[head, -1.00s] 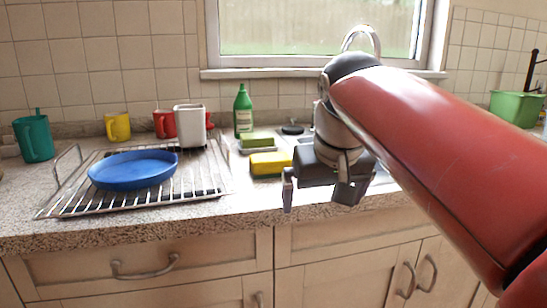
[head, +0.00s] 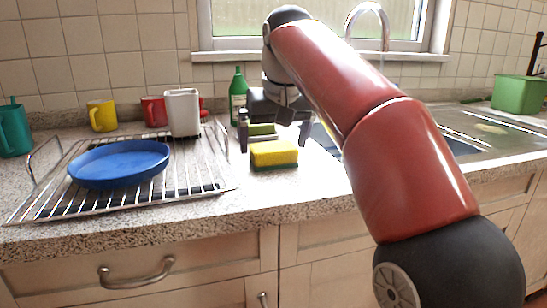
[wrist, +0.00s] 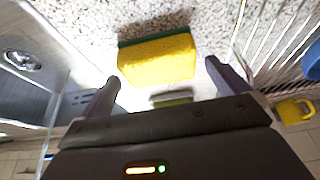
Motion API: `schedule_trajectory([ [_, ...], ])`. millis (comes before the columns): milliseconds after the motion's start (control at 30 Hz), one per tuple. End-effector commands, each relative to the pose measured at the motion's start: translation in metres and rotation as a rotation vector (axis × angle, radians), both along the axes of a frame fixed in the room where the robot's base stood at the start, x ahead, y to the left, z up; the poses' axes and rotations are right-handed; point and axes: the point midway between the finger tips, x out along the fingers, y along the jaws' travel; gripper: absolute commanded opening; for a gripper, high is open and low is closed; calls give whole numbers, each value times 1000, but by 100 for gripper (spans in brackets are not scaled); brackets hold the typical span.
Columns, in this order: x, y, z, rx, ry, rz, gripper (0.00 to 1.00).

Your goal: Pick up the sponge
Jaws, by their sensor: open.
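The yellow sponge (head: 274,154) with a green scouring layer lies on the speckled counter, between the drying rack and the sink. It also shows in the wrist view (wrist: 157,60), just beyond the fingertips. My gripper (head: 273,143) is open, with its fingers spread behind and above the sponge in the head view. In the wrist view my gripper (wrist: 164,78) has nothing between its fingers that it touches. A green bar on a small dish (head: 262,130) sits behind the sponge, partly hidden by my gripper, and shows between the fingers in the wrist view (wrist: 172,98).
A wire drying rack (head: 205,183) stands left of the sponge, holding a blue plate (head: 119,163) and a white cup (head: 182,112). A green bottle (head: 238,97) stands behind. The sink (head: 460,147) is at right. Counter in front of the sponge is clear.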

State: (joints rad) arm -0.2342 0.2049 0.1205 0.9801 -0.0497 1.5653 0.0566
Motion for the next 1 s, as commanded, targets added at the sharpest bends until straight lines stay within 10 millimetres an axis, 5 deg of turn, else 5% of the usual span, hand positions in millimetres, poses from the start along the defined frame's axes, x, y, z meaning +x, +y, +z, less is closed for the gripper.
schedule_trajectory([
  [133,9,1,-22,0,2,-1,100],
  [367,11,2,-24,0,1,-2,100],
  [667,11,2,-24,0,1,-2,63],
  [1000,8,0,-16,1,-1,-2,61],
])
